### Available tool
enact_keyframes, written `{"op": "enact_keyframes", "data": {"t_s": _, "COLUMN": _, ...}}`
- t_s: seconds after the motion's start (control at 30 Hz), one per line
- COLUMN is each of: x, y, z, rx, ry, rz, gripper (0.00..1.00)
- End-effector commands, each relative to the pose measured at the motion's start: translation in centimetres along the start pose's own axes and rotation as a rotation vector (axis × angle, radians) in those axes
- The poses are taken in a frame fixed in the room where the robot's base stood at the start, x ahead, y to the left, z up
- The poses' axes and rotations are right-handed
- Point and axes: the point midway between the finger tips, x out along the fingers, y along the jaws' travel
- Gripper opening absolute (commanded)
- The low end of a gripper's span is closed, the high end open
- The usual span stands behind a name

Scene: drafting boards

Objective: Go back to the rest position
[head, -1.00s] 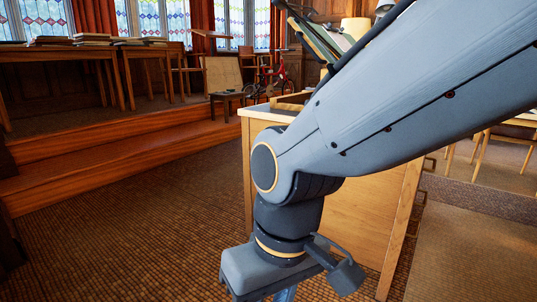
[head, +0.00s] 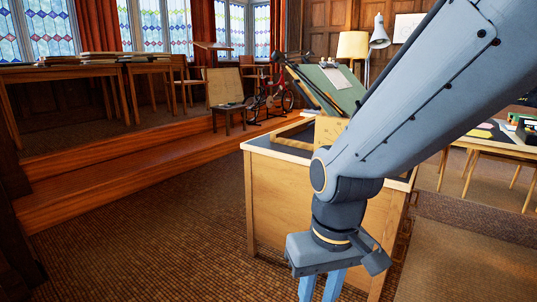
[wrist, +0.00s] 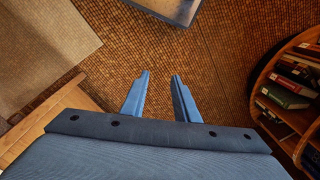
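My gripper (head: 322,284) hangs at the end of my arm in the lower middle of the head view, in front of a wooden desk (head: 262,208). Its lower end is cut off by the frame. In the wrist view my gripper (wrist: 160,80) points down over the brown carpet. Its two blue fingers stand apart with nothing between them, only carpet below.
A tilted green drafting board (head: 335,88) and a lamp (head: 378,35) stand on the desk. A raised wooden step (head: 120,160) runs along the left. A curved bookshelf (wrist: 284,95) is at the right in the wrist view. The carpet (head: 150,245) at left is clear.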

Motion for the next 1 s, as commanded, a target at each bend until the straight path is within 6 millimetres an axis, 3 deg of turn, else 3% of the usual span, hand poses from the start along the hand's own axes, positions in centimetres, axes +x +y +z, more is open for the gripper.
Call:
{"op": "enact_keyframes", "data": {"t_s": 0.03, "x": -1.9, "y": 0.6, "z": 0.4, "rx": 0.023, "ry": -0.004, "rz": 0.005, "gripper": 0.28}}
{"op": "enact_keyframes", "data": {"t_s": 0.6, "x": -12.1, "y": 7.3, "z": 3.5, "rx": 0.220, "ry": -0.028, "rz": 0.047, "gripper": 0.28}}
{"op": "enact_keyframes", "data": {"t_s": 0.8, "x": -13.8, "y": 8.7, "z": 4.3, "rx": 0.258, "ry": -0.032, "rz": 0.054, "gripper": 0.28}}
{"op": "enact_keyframes", "data": {"t_s": 1.0, "x": -14.0, "y": 8.9, "z": 4.5, "rx": 0.266, "ry": -0.033, "rz": 0.056, "gripper": 0.28}}
